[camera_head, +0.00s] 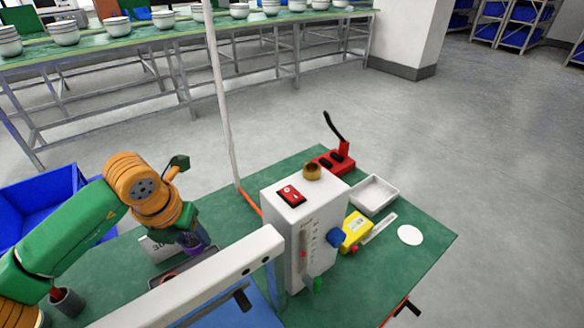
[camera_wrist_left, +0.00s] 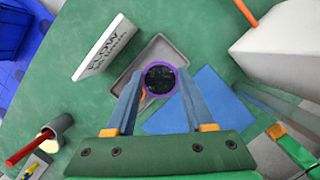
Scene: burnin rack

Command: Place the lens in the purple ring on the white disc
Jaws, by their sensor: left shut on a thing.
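The lens in the purple ring (camera_wrist_left: 160,78) shows a dark round face with a purple rim in the left wrist view. It also shows in the head view as a purple band (camera_head: 198,249) low under the left gripper. My left gripper (camera_head: 192,238) is shut on it, with a finger on each side, above or at a grey tray (camera_wrist_left: 169,50); I cannot tell whether the ring touches the tray. The white disc (camera_head: 410,235) lies flat and bare on the green table's right part, well to the right of the gripper.
A tall white instrument (camera_head: 315,225) and a white bar (camera_head: 200,285) stand between the gripper and the disc. A yellow device (camera_head: 355,231), a white tray (camera_head: 374,194) and a red tool (camera_head: 334,160) are near the disc. A sign (camera_wrist_left: 103,47) stands beside the grey tray.

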